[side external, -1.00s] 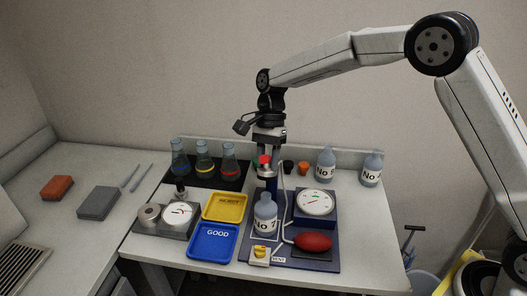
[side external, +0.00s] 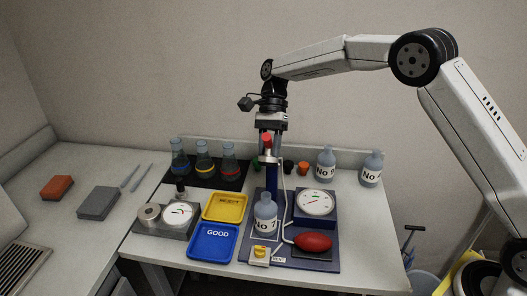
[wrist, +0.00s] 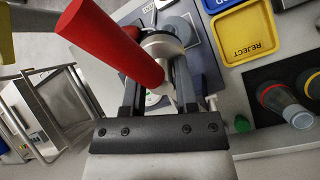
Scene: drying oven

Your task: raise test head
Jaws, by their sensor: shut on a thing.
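The test head (side external: 268,159) is a pale collar with a red handle (side external: 267,141), up on a blue column (side external: 272,182). My gripper (side external: 269,146) is shut at the head, close by the red handle. In the wrist view my gripper (wrist: 157,85) points down with its fingers either side of the head's pale part, and the red handle (wrist: 108,40) slants large across the upper left. The bottle No 7 (side external: 265,215) stands upright on the dark blue base plate, below the head and apart from it. The exact finger contact is partly hidden.
A dial gauge (side external: 316,203), a red squeeze bulb (side external: 313,242) and a yellow valve (side external: 260,252) are on the rig. The yellow REJECT tray (side external: 225,219) and blue GOOD tray (side external: 213,256) lie to the left. Flasks (side external: 203,162) and more bottles (side external: 326,164) stand behind.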

